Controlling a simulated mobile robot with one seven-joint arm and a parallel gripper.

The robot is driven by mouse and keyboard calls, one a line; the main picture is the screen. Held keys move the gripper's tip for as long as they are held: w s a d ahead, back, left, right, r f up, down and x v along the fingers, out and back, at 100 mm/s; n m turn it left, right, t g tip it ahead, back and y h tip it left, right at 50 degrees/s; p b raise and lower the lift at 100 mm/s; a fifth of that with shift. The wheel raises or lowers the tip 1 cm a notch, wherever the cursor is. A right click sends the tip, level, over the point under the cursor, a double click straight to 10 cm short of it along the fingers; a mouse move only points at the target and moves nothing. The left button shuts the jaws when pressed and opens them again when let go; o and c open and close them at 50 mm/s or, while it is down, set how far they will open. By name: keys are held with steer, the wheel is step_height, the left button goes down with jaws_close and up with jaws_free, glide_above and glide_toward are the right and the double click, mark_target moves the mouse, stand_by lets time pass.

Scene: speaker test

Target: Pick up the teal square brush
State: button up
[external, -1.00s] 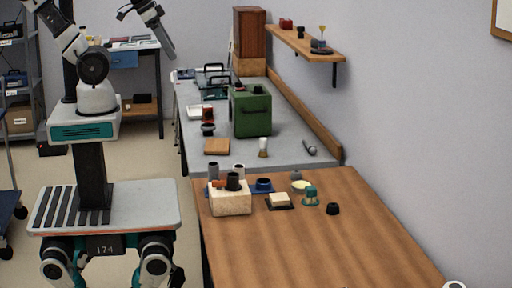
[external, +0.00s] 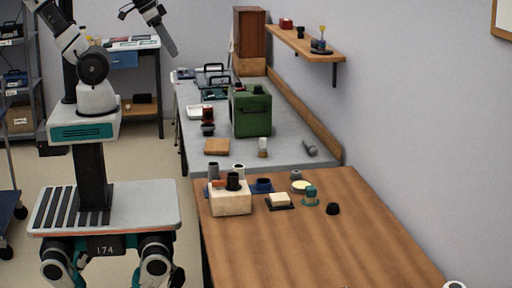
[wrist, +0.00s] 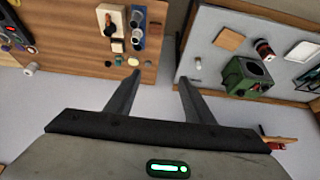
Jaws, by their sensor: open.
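A small teal piece (external: 310,196) with a rounded top stands on the wooden table, right of a cream block on a dark base (external: 280,202); it looks like the brush, but its bristles and square shape are too small to make out. In the wrist view a tiny teal spot (wrist: 118,59) near the wooden table's edge may be the same piece. In the external view my gripper (external: 167,40) is raised at the upper left, far from the teal piece.
A small black piece (external: 333,208) sits right of the teal one. A green machine (external: 250,112) stands on the grey table behind, below a wall shelf (external: 305,42).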

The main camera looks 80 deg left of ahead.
steer(key=w+d+f+b, duration=0.2)
steer(key=w+b, duration=0.1)
steer(key=w, duration=0.4)
steer(key=w+d+f+b, duration=0.2)
steer(key=w+d+b, duration=0.1)
steer(key=w, duration=0.4)
steer(key=g+b, duration=0.1)
steer(key=b, duration=0.6)
glide_above(310, 187)
steer(key=s, duration=0.6)
step_height(310, 187, down, 23)
steer(key=b+x, duration=0.1)
steer(key=x, duration=1)
steer(key=shift+f, duration=0.35)
steer(key=shift+b+x, duration=0.4)
steer(key=shift+x, duration=2.4)
steer(key=shift+s+d, duration=0.1)
steer(key=c, duration=1.1)
